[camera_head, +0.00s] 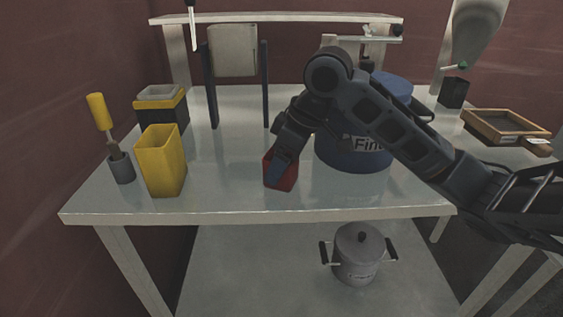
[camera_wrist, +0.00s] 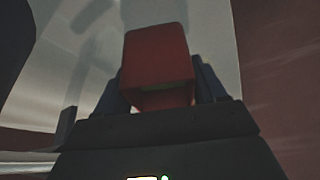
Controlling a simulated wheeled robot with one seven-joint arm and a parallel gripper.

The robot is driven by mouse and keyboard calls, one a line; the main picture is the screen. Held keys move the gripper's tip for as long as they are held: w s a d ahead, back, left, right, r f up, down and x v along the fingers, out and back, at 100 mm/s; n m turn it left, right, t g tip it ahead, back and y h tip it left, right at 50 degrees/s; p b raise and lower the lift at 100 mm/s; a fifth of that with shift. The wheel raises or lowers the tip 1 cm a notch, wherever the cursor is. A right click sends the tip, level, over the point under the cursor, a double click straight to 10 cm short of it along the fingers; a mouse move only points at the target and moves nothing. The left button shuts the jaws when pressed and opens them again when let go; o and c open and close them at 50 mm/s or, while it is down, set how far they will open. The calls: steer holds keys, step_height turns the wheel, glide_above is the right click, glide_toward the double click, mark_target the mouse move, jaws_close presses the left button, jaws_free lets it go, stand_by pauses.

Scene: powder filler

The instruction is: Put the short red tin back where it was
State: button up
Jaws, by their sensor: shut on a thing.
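The short red tin (camera_head: 291,180) is near the front middle of the table, just left of the large blue drum. My gripper (camera_head: 279,172) reaches down to it from above and is shut on it. In the wrist view the red tin (camera_wrist: 157,60) sits between the two dark fingers of my gripper (camera_wrist: 163,88). Part of the tin is hidden behind the fingers in the head view. I cannot tell whether its bottom touches the table.
A tall yellow tin (camera_head: 161,162) stands to the left, beside a grey cup (camera_head: 121,168) with a yellow-handled tool. A blue drum (camera_head: 340,157) stands close on the right. A wooden tray (camera_head: 481,133) is at far right. The table (camera_head: 225,185) is clear between yellow and red tins.

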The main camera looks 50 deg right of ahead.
steer(key=shift+f, duration=0.1)
steer(key=o, duration=1.3)
steer(key=shift+c, duration=0.2)
steer(key=v, duration=1.2)
steer(key=shift+p, duration=0.4)
steer(key=shift+s, duration=0.1)
